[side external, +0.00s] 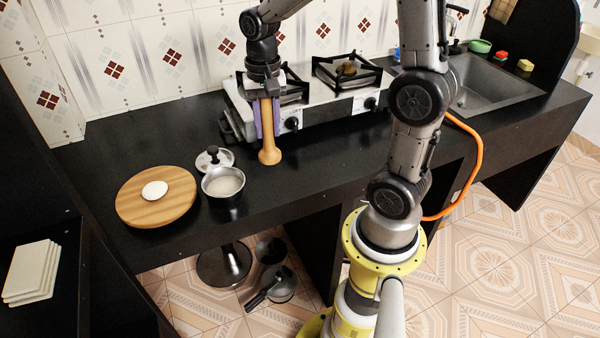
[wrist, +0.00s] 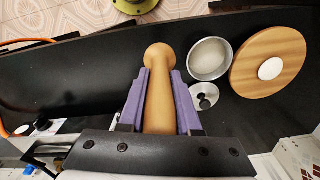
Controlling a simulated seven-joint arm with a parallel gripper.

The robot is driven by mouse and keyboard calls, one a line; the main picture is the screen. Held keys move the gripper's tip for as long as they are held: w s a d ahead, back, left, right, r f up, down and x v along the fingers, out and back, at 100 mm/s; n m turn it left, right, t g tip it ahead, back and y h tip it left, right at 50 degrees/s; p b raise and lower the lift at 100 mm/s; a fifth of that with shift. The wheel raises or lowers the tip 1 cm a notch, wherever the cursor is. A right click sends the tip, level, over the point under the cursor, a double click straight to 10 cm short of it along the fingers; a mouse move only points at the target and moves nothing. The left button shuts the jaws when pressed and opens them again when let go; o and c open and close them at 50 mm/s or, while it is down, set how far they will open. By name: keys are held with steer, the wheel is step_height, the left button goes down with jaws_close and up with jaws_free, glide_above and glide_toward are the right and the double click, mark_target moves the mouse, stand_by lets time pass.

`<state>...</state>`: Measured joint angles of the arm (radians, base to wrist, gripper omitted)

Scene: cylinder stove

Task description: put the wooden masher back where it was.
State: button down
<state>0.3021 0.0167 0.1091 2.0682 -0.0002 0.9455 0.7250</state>
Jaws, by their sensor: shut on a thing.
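The wooden masher (side external: 269,135) is a tan, upright club with a wide rounded foot. My gripper (side external: 264,118) is shut on its upper part, in front of the stove's left end. In the wrist view the masher (wrist: 160,95) lies between the purple finger pads of my gripper (wrist: 160,98), its foot pointing away from the camera. Whether its foot touches the counter or hangs just above it, I cannot tell.
A metal pot (side external: 223,185) with white contents, a lid (side external: 214,158) and a round wooden board (side external: 135,205) with a white disc stand to the left. The stove (side external: 325,112) is close behind. The black counter (side external: 310,165) is clear to the masher's right.

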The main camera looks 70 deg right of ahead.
steer(key=s+d+m, duration=0.1)
steer(key=s+m, duration=0.3)
steer(key=s, duration=1.1)
steer(key=shift+w+d+f, duration=1.5)
steer(key=shift+w+f, duration=0.4)
steer(key=shift+f, duration=0.1)
steer(key=shift+w+d+f, duration=1.55)
steer(key=shift+w+f, duration=0.3)
steer(key=shift+f, duration=0.1)
steer(key=shift+w+d+f, duration=1.5)
steer(key=shift+w+f, duration=0.4)
steer(key=shift+f, duration=0.1)
steer(key=shift+f, duration=0.2)
steer(key=c, duration=0.6)
jaws_free()
steer(key=shift+r, duration=0.15)
